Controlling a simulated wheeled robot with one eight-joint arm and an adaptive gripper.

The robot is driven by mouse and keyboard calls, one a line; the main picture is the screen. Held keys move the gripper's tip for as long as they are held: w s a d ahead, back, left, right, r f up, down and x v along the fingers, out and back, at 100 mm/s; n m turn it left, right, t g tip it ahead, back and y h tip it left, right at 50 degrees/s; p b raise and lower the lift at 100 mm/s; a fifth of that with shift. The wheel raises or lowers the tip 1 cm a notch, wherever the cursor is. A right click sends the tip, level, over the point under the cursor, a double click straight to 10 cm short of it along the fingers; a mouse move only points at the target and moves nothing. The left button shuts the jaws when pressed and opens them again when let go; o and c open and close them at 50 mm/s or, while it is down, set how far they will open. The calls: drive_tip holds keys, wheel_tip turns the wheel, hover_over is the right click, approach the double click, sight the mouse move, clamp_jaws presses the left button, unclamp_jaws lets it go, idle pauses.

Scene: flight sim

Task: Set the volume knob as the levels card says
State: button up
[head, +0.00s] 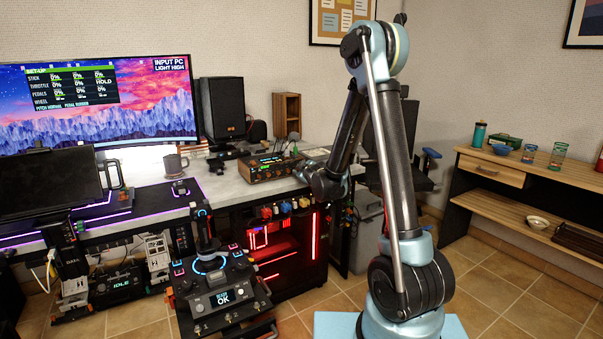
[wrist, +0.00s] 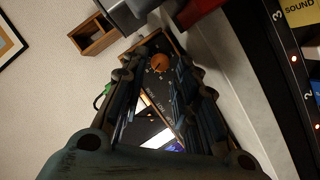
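The volume knob is probably the orange dial (wrist: 160,63) on the dark, wood-sided audio box (wrist: 147,103) in the wrist view. It has a small pointer, and I cannot read its scale. My gripper (wrist: 160,78) is open, with one finger on each side of the knob in the picture; I see no contact. In the head view, the audio box (head: 266,167) stands on the desk, and my gripper (head: 308,176) is low at its right end. A pale sheet (head: 316,153) lies behind the box; I cannot tell whether it is the levels card.
A wooden cubby (head: 287,115) and a black speaker (head: 221,108) stand behind the box. The monitor (head: 150,105) is at left. A wooden shelf unit (head: 530,178) is far right.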

drive_tip(key=shift+x, duration=1.6)
drive_tip(key=shift+c, duration=0.6)
clamp_jaws()
drive_tip(key=shift+d, duration=0.1)
drive_tip(key=shift+d+r+m+g+y, duration=0.1)
drive_tip(key=shift+m+g+y, duration=0.4)
drive_tip(key=shift+m, duration=0.7)
drive_tip(key=shift+o, duration=0.6)
unclamp_jaws()
